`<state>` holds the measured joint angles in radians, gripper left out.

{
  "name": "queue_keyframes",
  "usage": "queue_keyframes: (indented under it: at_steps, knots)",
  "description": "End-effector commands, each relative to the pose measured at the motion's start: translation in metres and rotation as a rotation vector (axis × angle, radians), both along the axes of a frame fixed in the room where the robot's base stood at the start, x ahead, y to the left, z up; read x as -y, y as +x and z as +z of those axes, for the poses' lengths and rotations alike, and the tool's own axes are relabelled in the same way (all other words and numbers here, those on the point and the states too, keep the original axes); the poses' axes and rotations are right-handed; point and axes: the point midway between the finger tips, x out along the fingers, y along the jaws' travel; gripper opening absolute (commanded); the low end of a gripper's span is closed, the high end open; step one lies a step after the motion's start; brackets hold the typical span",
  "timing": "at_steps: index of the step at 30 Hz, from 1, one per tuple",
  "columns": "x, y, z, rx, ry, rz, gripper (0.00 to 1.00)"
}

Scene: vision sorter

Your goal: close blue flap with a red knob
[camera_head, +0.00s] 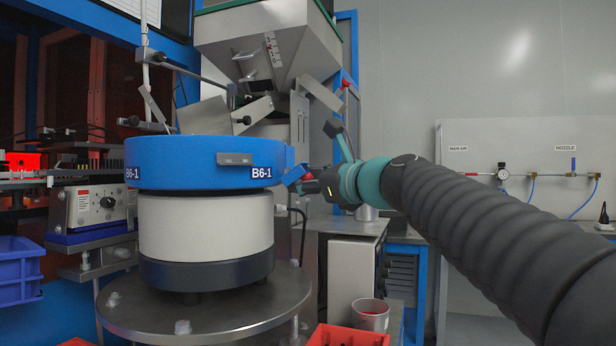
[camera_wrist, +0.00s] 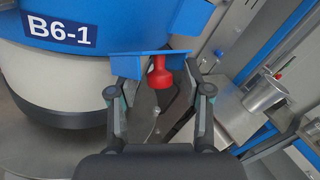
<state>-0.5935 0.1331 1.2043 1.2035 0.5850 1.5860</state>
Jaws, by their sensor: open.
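The blue flap (camera_head: 295,174) is at the right side of the round blue bowl (camera_head: 190,160) labelled B6-1, and it juts out from the bowl's wall. In the wrist view the blue flap (camera_wrist: 128,66) is seen up close, with its red knob (camera_wrist: 160,74) facing my gripper. My gripper (camera_wrist: 159,84) is open, with one finger on each side of the red knob. The fingertips reach close to the flap; I cannot tell whether they touch it. In the head view my gripper (camera_head: 306,182) is at the flap and hides part of it.
The bowl stands on a white and dark drum (camera_head: 205,226) on a round metal table (camera_head: 205,310). A grey hopper (camera_head: 262,45) hangs above. A metal cylinder (camera_wrist: 264,94) shows at right.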

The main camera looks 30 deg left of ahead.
Motion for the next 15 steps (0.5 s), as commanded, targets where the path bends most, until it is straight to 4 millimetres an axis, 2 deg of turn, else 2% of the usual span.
queue_keyframes:
  at_steps: [10, 15]
  knots:
    - [-0.0032, 0.0011, 0.0002, 0.001, 0.0, 0.0, 0.49]
    - [-0.0031, 0.0011, 0.0001, 0.001, 0.0, 0.0, 0.07]
